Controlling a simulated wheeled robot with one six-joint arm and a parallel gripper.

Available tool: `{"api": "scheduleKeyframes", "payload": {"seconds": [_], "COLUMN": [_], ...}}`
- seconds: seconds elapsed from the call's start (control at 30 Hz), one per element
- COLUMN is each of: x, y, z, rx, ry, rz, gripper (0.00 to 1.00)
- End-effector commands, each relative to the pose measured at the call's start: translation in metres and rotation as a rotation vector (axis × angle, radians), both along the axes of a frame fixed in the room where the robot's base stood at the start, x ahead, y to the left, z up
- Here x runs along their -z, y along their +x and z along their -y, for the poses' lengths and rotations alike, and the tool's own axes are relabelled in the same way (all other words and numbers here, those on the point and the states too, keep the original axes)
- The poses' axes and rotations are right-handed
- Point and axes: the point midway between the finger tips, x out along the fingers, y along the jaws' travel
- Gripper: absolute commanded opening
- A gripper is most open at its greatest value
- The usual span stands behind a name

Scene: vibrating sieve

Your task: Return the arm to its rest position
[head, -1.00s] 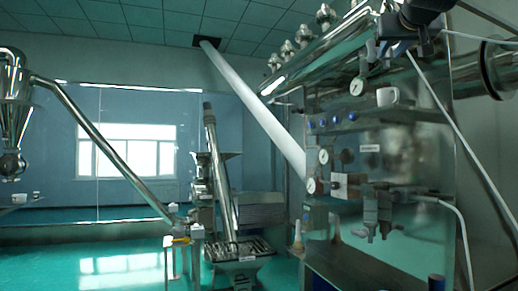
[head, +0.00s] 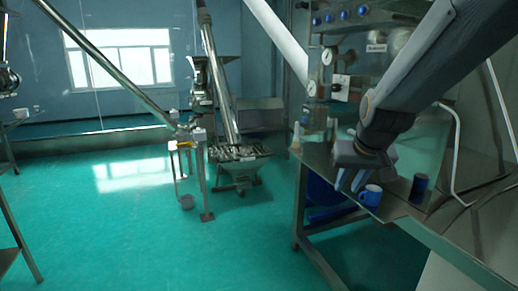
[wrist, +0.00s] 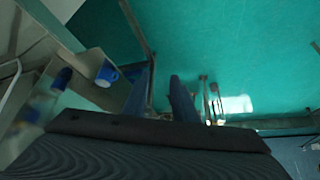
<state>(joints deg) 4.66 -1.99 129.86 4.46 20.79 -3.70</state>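My gripper (head: 350,183) hangs at the end of my grey arm, in front of the steel table by the right-hand machine. In the wrist view its two dark fingers (wrist: 160,98) stand apart with nothing between them. It is open and empty. A blue mug with a pale inside (head: 370,195) stands on the table close to the right of the fingers in the head view. The mug also shows in the wrist view (wrist: 108,73), left of the fingers. I cannot tell the exact gap between them.
A dark blue cylinder (head: 420,189) stands on the steel table (head: 395,211), right of the mug. The machine panel with gauges (head: 328,58) rises behind. A hopper on legs (head: 240,168) stands farther back. The green floor (head: 110,225) at left is largely clear.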

Motion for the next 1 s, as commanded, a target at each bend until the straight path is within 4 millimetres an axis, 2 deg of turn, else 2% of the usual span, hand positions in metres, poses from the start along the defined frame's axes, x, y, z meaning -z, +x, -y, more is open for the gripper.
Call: {"api": "scheduleKeyframes", "payload": {"seconds": [0.03,0.1,0.2,0.4,0.47,0.8,1.0], "x": [0.027,0.056,0.090,0.142,0.155,0.223,0.246], "y": [-0.022,-0.050,-0.088,-0.157,-0.149,-0.145,-0.145], "z": [-0.008,-0.016,-0.024,-0.036,-0.035,-0.036,-0.036], "rx": [-0.014,-0.029,-0.049,-0.082,-0.079,-0.078,-0.079], "ry": [0.000,-0.002,-0.007,-0.017,-0.016,-0.012,-0.010], "rz": [-0.055,-0.118,-0.198,-0.333,-0.334,-0.394,-0.420], "gripper": [0.25,0.25,0.25,0.25,0.25,0.25,0.25]}}
